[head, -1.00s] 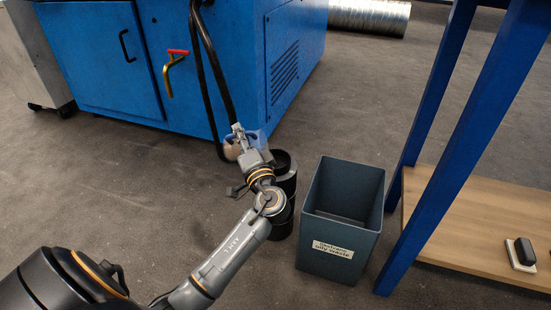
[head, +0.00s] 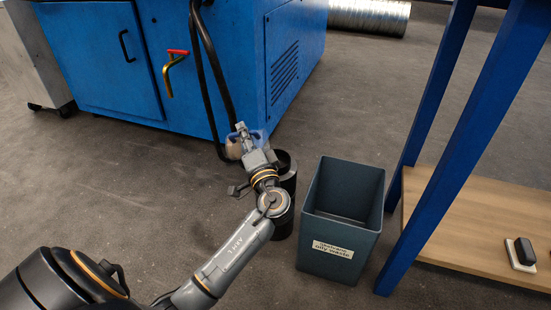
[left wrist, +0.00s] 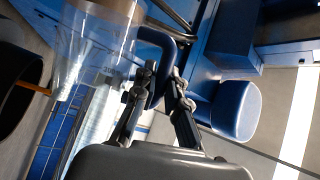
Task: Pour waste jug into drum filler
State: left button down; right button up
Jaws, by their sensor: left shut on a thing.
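The waste jug (head: 233,149) is a clear, see-through vessel with a blue handle, in front of the blue machine. My left gripper (head: 241,131) is shut on the jug's handle and partly hides the jug in the head view. In the left wrist view the clear jug (left wrist: 95,45) is large at upper left, and the gripper (left wrist: 160,75) has its fingers at the blue handle. A black cylindrical drum with a round open top, seemingly the drum filler (head: 287,165), stands just right of the gripper, partly hidden by my arm. A dark round rim (left wrist: 18,85) shows beside the jug in the wrist view.
A grey oily-waste bin (head: 340,220) stands right of the drum. A blue-legged bench (head: 425,110) with a wooden lower shelf (head: 480,220) is farther right. The blue machine (head: 215,70) with hanging black hoses is behind. Floor at left is clear.

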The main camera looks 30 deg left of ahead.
pick_arm(q)
jog(key=shift+w+d+r+m+t, duration=0.2)
jog(key=shift+w+d+m+t, duration=0.1)
jog(key=shift+d+m, duration=0.15)
dwell(0.6)
jog(key=shift+w+d+r+m+t, duration=0.2)
jog(key=shift+d+m+t, duration=0.15)
jog(key=shift+m, duration=0.2)
jog(key=shift+w+d+r+m+t, duration=0.15)
jog(key=shift+w+d+m+t, duration=0.1)
jog(key=shift+d+m, duration=0.2)
dwell(1.5)
